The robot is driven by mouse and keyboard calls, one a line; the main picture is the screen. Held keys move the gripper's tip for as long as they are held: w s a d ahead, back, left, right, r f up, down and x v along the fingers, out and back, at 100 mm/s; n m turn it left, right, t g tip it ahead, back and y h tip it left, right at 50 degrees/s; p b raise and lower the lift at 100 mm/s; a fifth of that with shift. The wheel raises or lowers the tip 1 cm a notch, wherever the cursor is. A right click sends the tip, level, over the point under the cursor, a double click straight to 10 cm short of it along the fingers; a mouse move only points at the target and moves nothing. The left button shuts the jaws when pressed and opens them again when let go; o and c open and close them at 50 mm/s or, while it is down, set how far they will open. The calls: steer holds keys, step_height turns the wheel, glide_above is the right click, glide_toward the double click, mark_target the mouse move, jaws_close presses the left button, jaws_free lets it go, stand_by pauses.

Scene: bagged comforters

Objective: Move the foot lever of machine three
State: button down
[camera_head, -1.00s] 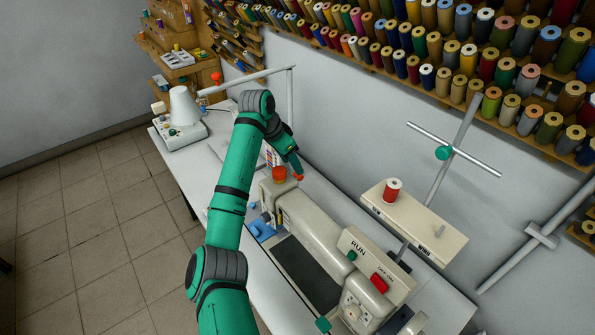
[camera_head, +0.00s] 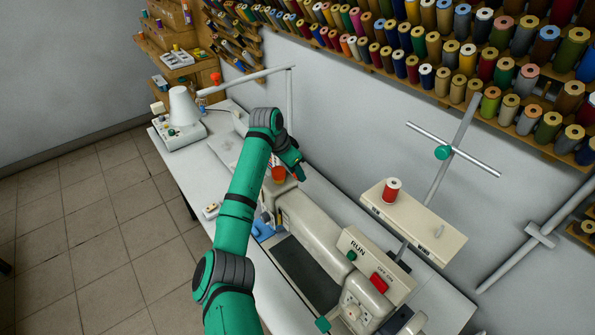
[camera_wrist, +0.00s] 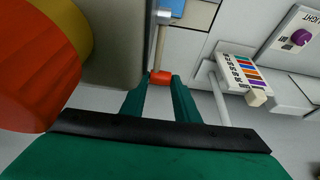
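The sewing machine (camera_head: 315,232) stands on the white table, its long arm running from centre to lower right. In the wrist view a thin rod with a red tip (camera_wrist: 161,77), apparently the foot lever, runs along the machine head (camera_wrist: 112,45). My gripper (camera_wrist: 160,84) has its two green fingertips on either side of the red tip, with a narrow gap between them. Whether they press on it or only flank it, I cannot tell. In the head view my gripper (camera_head: 303,175) is behind the machine head, and the lever is hidden there. No machine number is readable.
An orange knob (camera_head: 279,174) on the machine head is close beside my gripper; it also looms large in the wrist view (camera_wrist: 35,65). A colour-striped block (camera_wrist: 240,75) stands to the right there. Thread spools line the back wall.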

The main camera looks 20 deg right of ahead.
steer(key=shift+s+a+r, duration=0.1)
steer(key=shift+a+r, duration=0.9)
steer(key=c, duration=1.4)
jaws_free()
steer(key=shift+a, duration=0.1)
steer(key=shift+o, duration=0.2)
steer(key=v, duration=1)
steer(key=shift+r, duration=0.35)
steer(key=shift+s, duration=0.1)
